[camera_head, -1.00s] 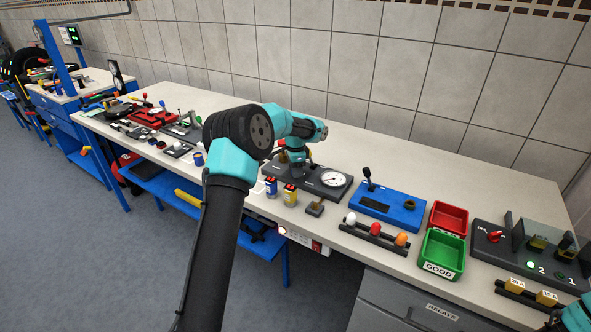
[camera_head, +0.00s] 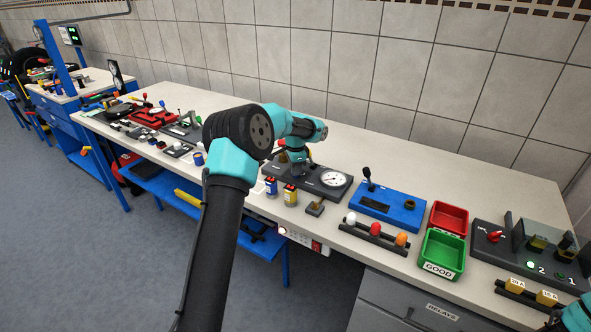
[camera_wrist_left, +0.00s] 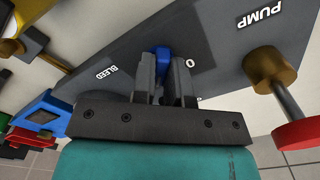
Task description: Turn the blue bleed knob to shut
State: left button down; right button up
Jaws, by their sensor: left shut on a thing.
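The blue bleed knob (camera_wrist_left: 163,51) sits on a dark grey panel (camera_wrist_left: 208,42) beside the word BLEED in the left wrist view. My left gripper (camera_wrist_left: 166,68) is shut on the knob, with one finger on each side of it. The fingers hide much of the knob and part of the lettering around it. In the head view my left gripper (camera_head: 298,168) is down at the gauge panel (camera_head: 317,186), and the knob is hidden there. My right gripper is not visible.
A round white gauge (camera_head: 334,179) is on the panel's right end. A brass fitting with a red end (camera_wrist_left: 272,72) stands by the word PUMP. A blue box with a lever (camera_head: 400,212), a red bin (camera_head: 449,218) and a green bin (camera_head: 441,255) lie to the right.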

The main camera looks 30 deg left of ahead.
pick_arm(q)
jog(key=n, duration=0.8)
jog(key=shift+n, duration=0.3)
jog(key=n, duration=0.8)
jog(key=shift+n, duration=0.3)
jog(key=c, duration=1.1)
grip_release()
jog(key=shift+c, duration=0.2)
